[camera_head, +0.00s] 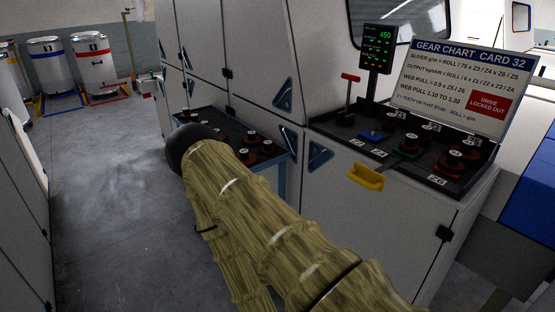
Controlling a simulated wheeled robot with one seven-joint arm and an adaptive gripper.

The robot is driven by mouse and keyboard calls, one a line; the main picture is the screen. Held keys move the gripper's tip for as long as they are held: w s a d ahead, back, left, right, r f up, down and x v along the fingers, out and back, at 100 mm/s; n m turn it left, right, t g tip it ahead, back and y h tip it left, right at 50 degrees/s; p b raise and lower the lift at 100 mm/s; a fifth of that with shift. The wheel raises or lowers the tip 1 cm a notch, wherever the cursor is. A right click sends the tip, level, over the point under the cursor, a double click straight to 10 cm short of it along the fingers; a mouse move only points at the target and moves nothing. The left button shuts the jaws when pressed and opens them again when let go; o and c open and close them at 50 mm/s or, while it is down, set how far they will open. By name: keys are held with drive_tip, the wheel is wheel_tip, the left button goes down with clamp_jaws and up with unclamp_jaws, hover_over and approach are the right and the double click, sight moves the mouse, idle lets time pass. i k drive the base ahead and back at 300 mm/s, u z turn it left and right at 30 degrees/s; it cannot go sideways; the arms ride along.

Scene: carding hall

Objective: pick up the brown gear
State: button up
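Several small dark gears with numbered tops and reddish-brown rims sit in two black trays. In the left tray (224,127), a reddish-brown gear (267,149) is near the right end, with others beside and behind it. In the right tray (408,168), a reddish-brown gear (453,158) stands near labels Z5 and Z6; a green-rimmed gear (409,148) and a blue piece (372,135) are left of it. I cannot tell which one is the brown gear. My arm reaches toward the left tray and hides part of it. My gripper is not visible past its dark rounded end.
A gear chart card (458,85) and a lit display (378,48) stand behind the right tray. A red-topped lever (347,95) rises at its left, and a yellow handle (366,176) juts out below. White machine panels flank the trays. Floor (105,200) is clear at left; drums (93,65) stand beyond.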

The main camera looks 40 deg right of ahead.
sight(249, 160)
drive_tip(key=z, duration=0.7)
drive_tip(key=i, duration=0.25)
